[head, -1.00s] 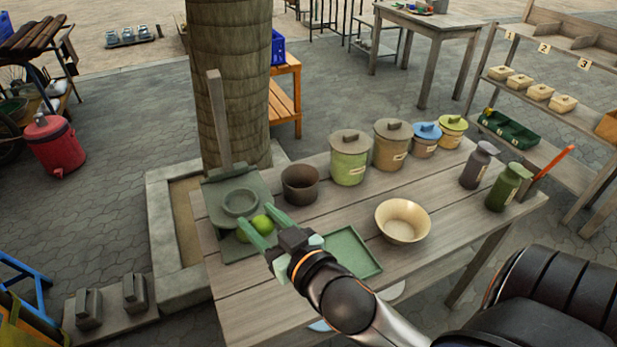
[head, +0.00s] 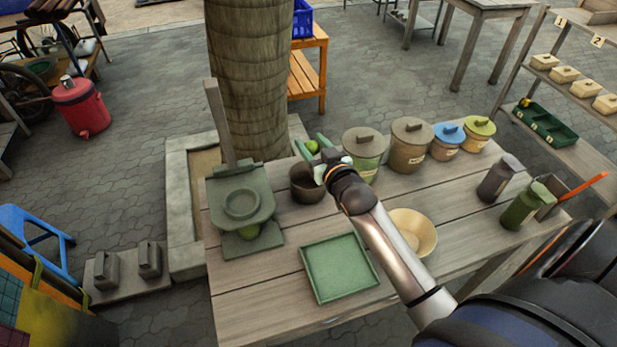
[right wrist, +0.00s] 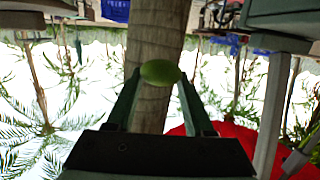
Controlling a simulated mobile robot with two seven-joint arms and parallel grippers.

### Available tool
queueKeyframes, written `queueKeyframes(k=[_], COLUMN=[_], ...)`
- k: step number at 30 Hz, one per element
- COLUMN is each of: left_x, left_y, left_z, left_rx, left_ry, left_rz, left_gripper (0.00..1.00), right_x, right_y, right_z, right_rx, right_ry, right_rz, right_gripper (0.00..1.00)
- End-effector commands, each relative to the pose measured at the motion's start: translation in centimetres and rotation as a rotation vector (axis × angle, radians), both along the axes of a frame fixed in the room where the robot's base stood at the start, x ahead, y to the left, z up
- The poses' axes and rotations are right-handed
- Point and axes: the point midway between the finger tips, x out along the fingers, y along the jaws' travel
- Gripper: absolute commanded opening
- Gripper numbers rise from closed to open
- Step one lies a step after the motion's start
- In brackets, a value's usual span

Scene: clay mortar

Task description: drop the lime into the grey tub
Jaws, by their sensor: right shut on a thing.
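My right gripper (head: 308,140) is shut on a green lime (head: 312,147), held at its fingertips. The lime also shows between the two fingers in the right wrist view (right wrist: 160,73). The open, dark grey-brown tub (head: 304,190) stands upright on the table. In the head view the lime appears just beyond the tub's back rim, and my gripper covers the tub's right edge; the exact height above it is hard to tell. My left gripper is not in view.
Lidded canisters (head: 411,146) stand to the right. A green tray (head: 339,268) and a cream bowl (head: 414,232) lie nearer me.

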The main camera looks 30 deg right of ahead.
Motion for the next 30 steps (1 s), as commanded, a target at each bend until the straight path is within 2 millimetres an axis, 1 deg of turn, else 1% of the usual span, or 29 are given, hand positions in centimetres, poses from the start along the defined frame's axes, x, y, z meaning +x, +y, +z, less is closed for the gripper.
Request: queueKeyframes(k=[1,3,8,11,22,25,30], left_x=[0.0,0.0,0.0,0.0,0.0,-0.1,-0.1], left_y=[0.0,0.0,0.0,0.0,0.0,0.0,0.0], left_z=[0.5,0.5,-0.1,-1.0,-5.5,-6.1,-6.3], left_rx=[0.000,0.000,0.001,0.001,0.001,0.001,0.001], left_ry=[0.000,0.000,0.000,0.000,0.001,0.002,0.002], left_rz=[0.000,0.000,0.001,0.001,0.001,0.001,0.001], left_gripper=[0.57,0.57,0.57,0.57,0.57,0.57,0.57], right_x=[0.5,0.8,1.0,1.0,0.9,0.9,0.9], right_y=[-0.8,-1.4,-1.7,-1.7,-1.6,-1.6,-1.6], right_z=[0.2,0.0,-0.8,-1.6,-5.6,-6.2,-6.3], right_rx=[0.001,0.000,-0.001,-0.001,-0.002,-0.002,-0.002], right_ry=[0.000,0.000,0.000,0.000,0.001,0.001,0.001], right_rz=[-0.012,-0.021,-0.026,-0.026,-0.025,-0.025,-0.025], right_gripper=[0.00,0.00,0.00,0.00,0.00,0.00,0.00])
